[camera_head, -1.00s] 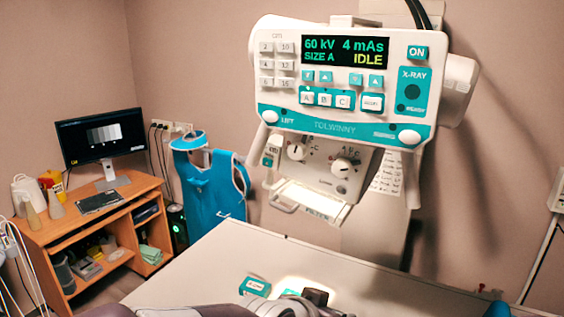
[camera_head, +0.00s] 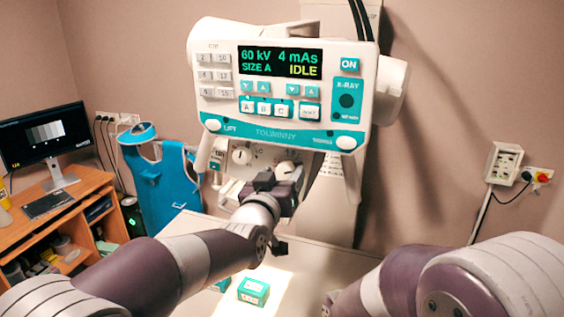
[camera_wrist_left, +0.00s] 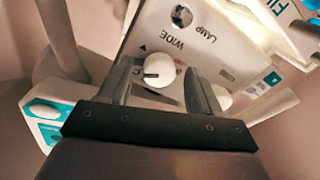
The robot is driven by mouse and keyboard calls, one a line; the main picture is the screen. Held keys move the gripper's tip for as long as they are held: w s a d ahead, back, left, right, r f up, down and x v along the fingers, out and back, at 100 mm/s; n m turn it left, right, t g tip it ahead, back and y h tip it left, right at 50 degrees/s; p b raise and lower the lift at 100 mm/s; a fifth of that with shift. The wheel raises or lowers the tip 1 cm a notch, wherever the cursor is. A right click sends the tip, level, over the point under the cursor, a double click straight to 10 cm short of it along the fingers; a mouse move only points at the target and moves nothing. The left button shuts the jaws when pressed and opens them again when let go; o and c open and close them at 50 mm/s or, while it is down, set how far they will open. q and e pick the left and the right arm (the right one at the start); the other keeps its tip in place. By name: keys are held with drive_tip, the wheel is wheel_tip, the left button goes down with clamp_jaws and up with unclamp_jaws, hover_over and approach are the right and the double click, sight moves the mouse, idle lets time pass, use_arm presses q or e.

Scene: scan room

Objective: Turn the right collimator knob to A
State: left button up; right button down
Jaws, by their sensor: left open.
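The white right collimator knob (camera_head: 285,170) is on the panel under the X-ray console, partly hidden by my left gripper (camera_head: 270,184) in the head view. In the left wrist view, the panel is upside down and the right knob (camera_wrist_left: 160,70) shows between the two fingers of my left gripper (camera_wrist_left: 161,74). The jaws are open, one finger on each side; I cannot tell whether they touch the knob. A dark pointer mark is on the knob's left side in that view. The left knob (camera_head: 241,156) also shows behind a finger in the wrist view (camera_wrist_left: 223,98). My right gripper is not visible.
The console (camera_head: 290,95) shows SIZE A and IDLE. Its handles hang down on both sides of the panel. The lamp button (camera_wrist_left: 181,16) is near the right knob. A teal box (camera_head: 253,291) lies on the lit table below. A desk (camera_head: 70,205) stands at the left.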

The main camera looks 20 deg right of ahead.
use_arm(q)
drive_tip(key=shift+w+d, duration=0.2)
drive_tip(key=c, duration=1)
drive_tip(key=shift+f+n+b, duration=0.2)
drive_tip(key=shift+n+b, duration=0.1)
drive_tip(key=shift+b, duration=0.25)
drive_tip(key=shift+c, duration=0.2)
drive_tip(key=n+b, duration=0.5)
drive_tip(key=b, duration=0.2)
drive_tip(key=shift+n+b, duration=0.7)
drive_tip(key=shift+n, duration=0.4)
drive_tip(key=n+b, duration=0.1)
drive_tip(key=n, duration=0.1)
drive_tip(key=shift+r+n, duration=0.1)
drive_tip(key=shift+n, duration=0.2)
drive_tip(key=n+b, duration=0.1)
drive_tip(key=n, duration=0.3)
drive_tip(key=shift+r+n+b, duration=0.15)
drive_tip(key=shift+n+b, duration=0.15)
drive_tip(key=shift+b, duration=0.05)
drive_tip(key=shift+g, duration=0.3)
